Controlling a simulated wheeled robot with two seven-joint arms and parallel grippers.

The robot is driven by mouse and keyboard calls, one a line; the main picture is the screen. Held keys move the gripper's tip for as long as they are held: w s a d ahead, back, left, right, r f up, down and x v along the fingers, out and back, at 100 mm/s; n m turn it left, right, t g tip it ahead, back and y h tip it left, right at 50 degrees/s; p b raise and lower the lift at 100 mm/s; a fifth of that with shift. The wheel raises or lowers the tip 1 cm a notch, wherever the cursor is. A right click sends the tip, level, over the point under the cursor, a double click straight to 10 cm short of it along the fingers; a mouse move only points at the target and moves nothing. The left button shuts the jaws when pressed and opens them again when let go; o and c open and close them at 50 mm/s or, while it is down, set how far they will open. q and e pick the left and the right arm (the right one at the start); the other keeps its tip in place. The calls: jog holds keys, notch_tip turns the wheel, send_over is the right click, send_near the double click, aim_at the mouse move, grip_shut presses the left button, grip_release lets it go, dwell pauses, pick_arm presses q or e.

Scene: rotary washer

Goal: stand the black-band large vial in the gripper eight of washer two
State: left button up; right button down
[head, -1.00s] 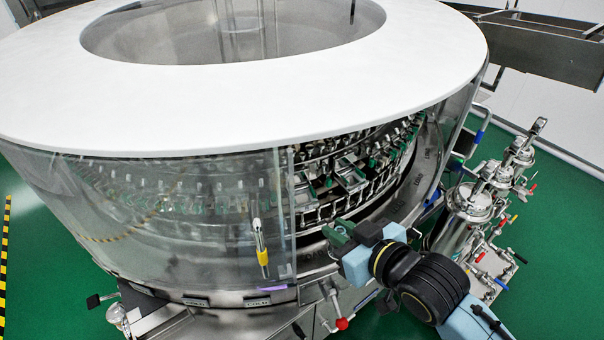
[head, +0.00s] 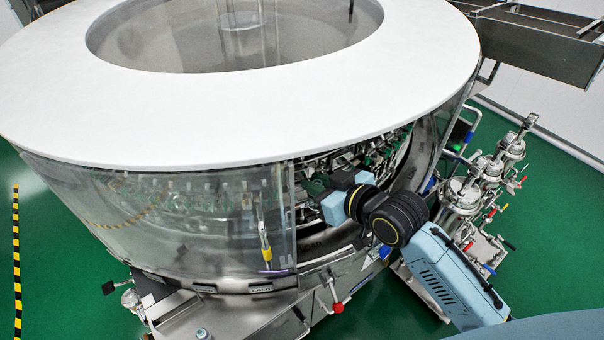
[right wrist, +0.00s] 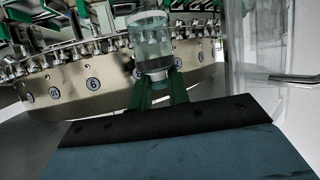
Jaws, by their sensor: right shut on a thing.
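My right gripper (head: 316,188) reaches into the gap in the clear guard of the washer (head: 270,110), close to its ring of green and metal grippers. In the right wrist view, its green fingers (right wrist: 158,92) are shut on a clear glass vial (right wrist: 150,42). A dark band shows low on the vial, just above the fingers. The washer grippers (right wrist: 60,55) stand behind the vial on a metal ring with round number plates. One plate reads 6 (right wrist: 92,84); I cannot pick out plate eight. In the head view the vial cannot be made out. My left gripper is out of view.
A clear guard panel (head: 190,225) with a yellow-marked handle (head: 264,240) stands left of my right gripper. A clear upright edge (right wrist: 258,60) and metal rod (right wrist: 295,78) are at right in the wrist view. Steel filter housings (head: 480,185) stand to the right.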

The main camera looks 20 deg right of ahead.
jog(key=w, duration=0.8)
jog(key=f, duration=0.6)
jog(key=shift+w+a, duration=0.3)
jog(key=shift+w, duration=0.1)
jog(key=shift+w+f, duration=0.2)
jog(key=shift+f, duration=0.3)
jog(key=shift+f+b, duration=0.1)
jog(key=shift+b, duration=0.2)
jog(key=c, duration=1.8)
grip_release()
jog(key=shift+f, duration=0.1)
jog(key=shift+o, duration=1)
